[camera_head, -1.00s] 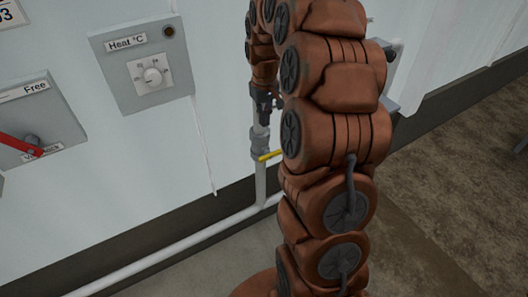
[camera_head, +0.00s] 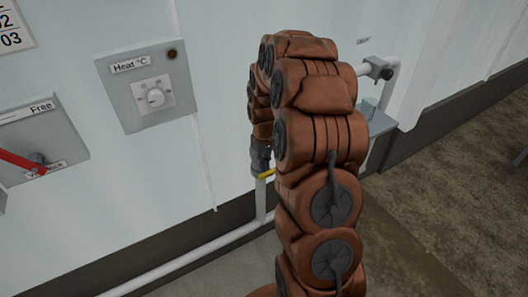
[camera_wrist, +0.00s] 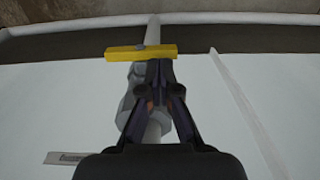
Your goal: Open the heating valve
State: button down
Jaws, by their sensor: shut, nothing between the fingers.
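The valve's yellow lever (camera_wrist: 140,52) lies crosswise to the white pipe (camera_wrist: 153,30) in the wrist view. Its grey valve body (camera_wrist: 130,90) is partly hidden behind my gripper. My gripper (camera_wrist: 158,66) is shut and empty, with its fingertips at the lever's lower edge in the picture, right of the lever's middle. I cannot tell whether they touch it. In the head view, a short piece of the yellow lever (camera_head: 265,175) shows left of my arm. My arm hides the rest of it and most of the gripper there.
A heat dial panel (camera_head: 152,88) is on the white wall, upper left. A panel with a red lever (camera_head: 20,161) is at the far left. A low white pipe (camera_head: 180,266) runs along the wall. A grey bracket with piping (camera_head: 385,118) stands right of my arm.

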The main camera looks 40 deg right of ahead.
jog(key=shift+f, duration=1.1)
